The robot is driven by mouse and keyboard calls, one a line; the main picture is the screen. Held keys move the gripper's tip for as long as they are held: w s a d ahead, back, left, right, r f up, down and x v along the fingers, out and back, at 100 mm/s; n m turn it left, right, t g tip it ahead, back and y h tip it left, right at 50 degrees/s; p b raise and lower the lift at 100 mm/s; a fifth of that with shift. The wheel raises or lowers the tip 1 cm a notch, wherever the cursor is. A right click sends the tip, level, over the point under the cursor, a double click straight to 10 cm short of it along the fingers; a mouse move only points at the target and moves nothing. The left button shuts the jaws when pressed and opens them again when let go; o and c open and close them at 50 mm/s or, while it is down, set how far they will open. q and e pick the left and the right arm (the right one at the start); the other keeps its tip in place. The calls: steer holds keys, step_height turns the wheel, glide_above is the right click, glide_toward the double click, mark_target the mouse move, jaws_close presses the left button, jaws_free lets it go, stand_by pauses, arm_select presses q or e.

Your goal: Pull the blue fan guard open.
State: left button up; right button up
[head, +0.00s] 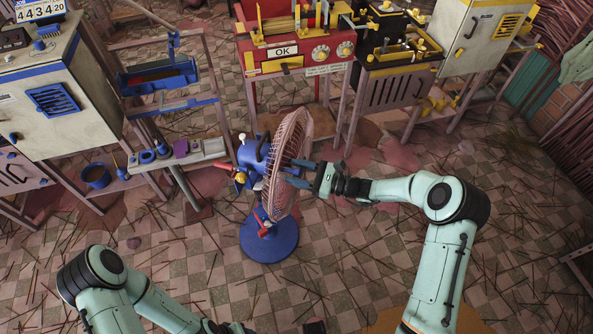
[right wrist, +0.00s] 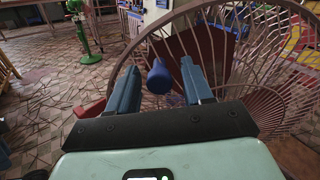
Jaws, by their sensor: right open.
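The fan stands on the floor in the middle of the head view, with a blue motor housing (head: 254,153) and a round blue base (head: 269,238). Its round wire guard (head: 287,150) looks pinkish, not blue, and faces right; it also fills much of the right wrist view (right wrist: 262,45). A short blue cylindrical knob (right wrist: 158,76) shows in front of the guard wires. My right gripper (head: 293,172) is at the guard's front. Its blue fingers (right wrist: 160,88) are open, one on each side of the knob, with visible gaps. My left gripper is mostly cut off by the head view's bottom edge.
A red machine (head: 295,48) stands behind the fan, with a low grey bench (head: 190,157) to its left and a cabinet (head: 45,95) farther left. Thin sticks litter the tiled floor. A green fan (right wrist: 82,30) shows in the right wrist view.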

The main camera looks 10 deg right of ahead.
steer(key=shift+w+a, duration=0.1)
steer(key=shift+a, duration=0.05)
jaws_close()
